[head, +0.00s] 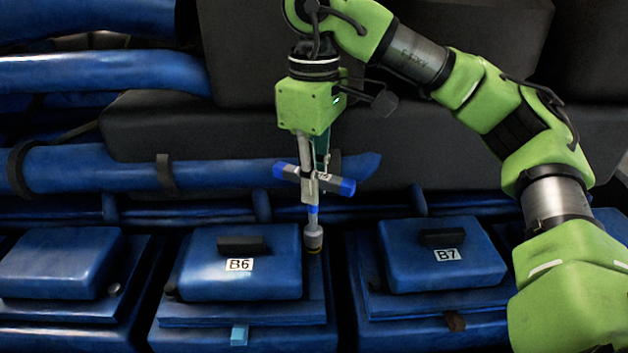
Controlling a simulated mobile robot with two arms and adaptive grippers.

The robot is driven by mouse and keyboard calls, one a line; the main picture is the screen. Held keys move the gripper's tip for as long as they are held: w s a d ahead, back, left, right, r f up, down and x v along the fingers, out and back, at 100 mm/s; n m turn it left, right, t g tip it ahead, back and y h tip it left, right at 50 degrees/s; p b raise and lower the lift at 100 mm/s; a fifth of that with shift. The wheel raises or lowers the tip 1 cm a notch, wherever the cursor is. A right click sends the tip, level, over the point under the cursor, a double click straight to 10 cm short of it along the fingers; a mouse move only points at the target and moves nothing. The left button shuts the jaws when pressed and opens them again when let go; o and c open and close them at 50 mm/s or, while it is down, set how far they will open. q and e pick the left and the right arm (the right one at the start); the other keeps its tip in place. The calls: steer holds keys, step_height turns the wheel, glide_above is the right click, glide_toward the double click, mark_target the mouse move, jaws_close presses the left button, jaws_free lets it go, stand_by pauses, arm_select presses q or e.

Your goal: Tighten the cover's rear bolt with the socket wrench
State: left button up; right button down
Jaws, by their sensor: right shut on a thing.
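My right gripper (310,165) hangs straight down and is shut on the socket wrench (340,186) at its T-shaped handle, which has blue ends. The wrench is upright, and its grey socket (313,238) is at the right rear corner of the blue cover (240,277) labelled B6. A yellowish ring shows at the socket's lower end. The rear bolt itself is hidden under or behind the socket, so I cannot tell how fully they meet. My left gripper is not in view.
A blue cover (445,266) labelled B7 stands to the right, and another blue cover (60,263) to the left. Blue pipes (90,167) run behind. A light blue tab (239,334) sits in front of B6. Dark engine blocks (230,130) fill the back.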

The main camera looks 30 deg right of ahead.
steer(key=shift+f+b, duration=0.3)
steer(key=shift+f, duration=0.3)
steer(key=shift+r+m, duration=0.1)
steer(key=shift+m, duration=0.6)
steer(key=m+p, duration=0.1)
steer(key=m, duration=0.3)
steer(key=shift+n, duration=0.4)
steer(key=c, duration=2.7)
jaws_free()
steer(key=shift+c, duration=0.2)
jaws_close()
steer(key=shift+r, duration=1.7)
